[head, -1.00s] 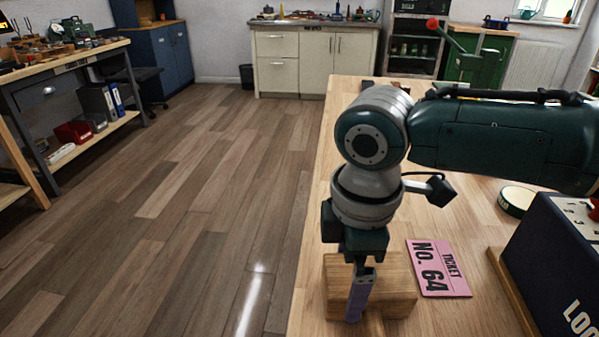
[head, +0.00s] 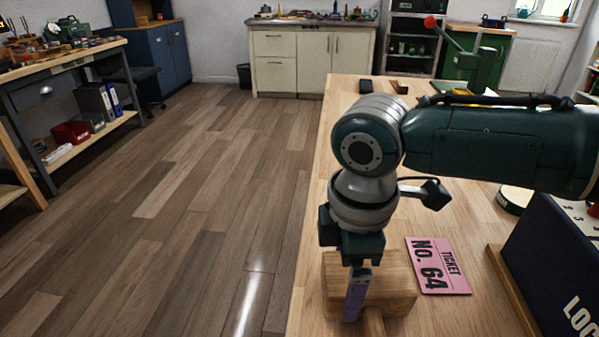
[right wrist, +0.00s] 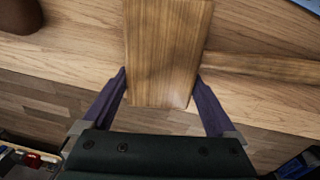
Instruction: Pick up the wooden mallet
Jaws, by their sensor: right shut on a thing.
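The wooden mallet has a pale block head (head: 397,285) at the near left part of the bench in the head view. Its handle (head: 373,323) shows below the head at the bottom edge. My right gripper (head: 354,310) points down over the mallet and is shut on its head. In the right wrist view the two purple fingers (right wrist: 160,76) lie along opposite sides of the mallet head (right wrist: 168,45), and the handle (right wrist: 262,65) runs off to the right. I cannot tell whether the head is clear of the bench top. My left gripper is not in view.
A pink ticket (head: 438,266) lies just right of the mallet. The bench's left edge is close to the mallet, with open floor (head: 190,210) beyond.

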